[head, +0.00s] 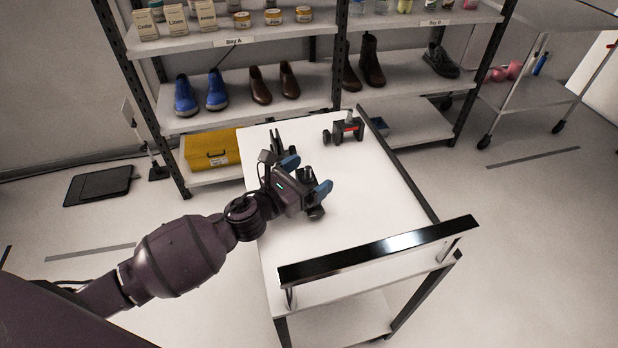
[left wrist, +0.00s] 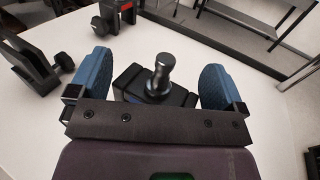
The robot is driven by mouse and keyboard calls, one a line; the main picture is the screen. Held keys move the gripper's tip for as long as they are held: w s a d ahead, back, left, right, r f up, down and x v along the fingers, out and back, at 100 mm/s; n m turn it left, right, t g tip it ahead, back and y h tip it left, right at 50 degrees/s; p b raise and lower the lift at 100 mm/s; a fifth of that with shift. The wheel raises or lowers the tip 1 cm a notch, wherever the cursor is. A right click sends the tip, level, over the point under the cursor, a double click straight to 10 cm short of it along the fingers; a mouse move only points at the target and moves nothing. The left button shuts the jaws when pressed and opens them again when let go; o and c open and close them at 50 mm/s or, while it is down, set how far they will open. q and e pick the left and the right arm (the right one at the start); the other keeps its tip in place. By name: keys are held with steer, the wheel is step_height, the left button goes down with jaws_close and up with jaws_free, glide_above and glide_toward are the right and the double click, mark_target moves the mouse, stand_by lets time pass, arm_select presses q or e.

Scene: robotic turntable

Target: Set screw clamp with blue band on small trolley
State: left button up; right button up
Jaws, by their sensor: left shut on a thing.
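My left gripper (head: 306,181) is low over the white-topped trolley (head: 385,205), its blue fingers shut on a black screw clamp (left wrist: 158,88). The clamp's screw knob points up between the fingers in the left wrist view. A clamp with a red band (head: 345,130) stands at the trolley's far end. Another black clamp (left wrist: 28,58) stands left of the gripper in the left wrist view; no band shows on it. A second, grey trolley (head: 530,95) stands at the far right. My right gripper is not in view.
A shiny handle bar (head: 385,248) rises at the white trolley's near end. The shelf rack behind holds shoes, jars and boxes, with a yellow case (head: 212,150) low down. The grey trolley carries pink dumbbells (head: 506,71) and a blue bottle (head: 540,64). The white top's right part is clear.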

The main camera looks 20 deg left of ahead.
arm_select(q)
steer(key=shift+f, duration=0.5)
steer(key=shift+r, duration=0.2)
steer(key=shift+f, duration=0.15)
steer(key=o, duration=0.9)
steer(key=shift+f, duration=0.1)
steer(key=shift+c, duration=0.2)
